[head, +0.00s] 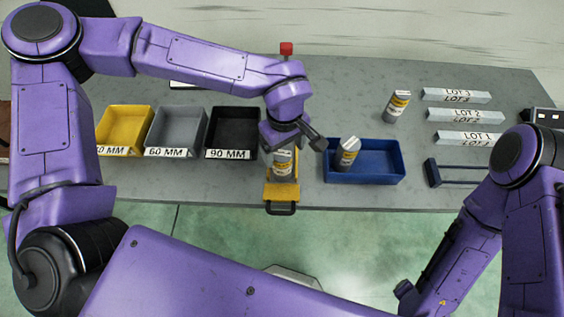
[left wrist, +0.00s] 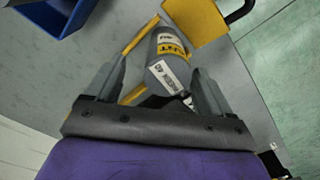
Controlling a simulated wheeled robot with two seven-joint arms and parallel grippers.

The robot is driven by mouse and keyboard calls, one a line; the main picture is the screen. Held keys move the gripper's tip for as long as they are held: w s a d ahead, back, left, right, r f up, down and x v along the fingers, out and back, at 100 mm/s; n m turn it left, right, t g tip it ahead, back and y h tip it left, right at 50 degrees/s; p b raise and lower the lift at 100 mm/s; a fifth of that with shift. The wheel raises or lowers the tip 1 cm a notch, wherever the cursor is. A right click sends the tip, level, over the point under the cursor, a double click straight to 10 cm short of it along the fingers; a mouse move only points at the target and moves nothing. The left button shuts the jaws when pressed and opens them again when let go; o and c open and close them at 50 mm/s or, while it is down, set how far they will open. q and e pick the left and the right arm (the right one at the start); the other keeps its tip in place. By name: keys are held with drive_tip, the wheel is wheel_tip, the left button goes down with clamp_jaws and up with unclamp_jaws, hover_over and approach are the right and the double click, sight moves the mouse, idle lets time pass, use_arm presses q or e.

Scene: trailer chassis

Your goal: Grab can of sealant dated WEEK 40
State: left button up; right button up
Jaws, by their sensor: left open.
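A white, grey and yellow sealant can (head: 283,165) stands in a yellow holder (head: 270,189) at the table's front edge. My left gripper (head: 292,148) is just above this can. In the left wrist view the can (left wrist: 172,62) shows between the open fingers of my gripper (left wrist: 160,78), with no clear grip on it. Its white label has print too small to read. A second can (head: 347,153) leans in the blue bin (head: 365,177). A third can (head: 397,105) stands on the table behind that bin. I cannot read a week on any can. My right gripper is not visible.
Yellow (head: 124,125), grey (head: 176,128) and black (head: 233,128) bins stand to the left on the grey table (head: 340,85). Lot-marked blocks (head: 465,116) and a dark blue frame (head: 435,174) are at right. A red-topped post (head: 286,48) rises behind my left wrist.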

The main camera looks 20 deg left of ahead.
use_arm(q)
drive_tip(key=f, duration=0.2)
drive_tip(key=f+p, duration=0.1)
drive_tip(key=s+f, duration=0.1)
drive_tip(key=f, duration=0.1)
drive_tip(key=shift+a+f, duration=0.1)
drive_tip(key=shift+f, duration=0.25)
drive_tip(key=c, duration=1.3)
drive_tip(key=shift+w+r, duration=0.1)
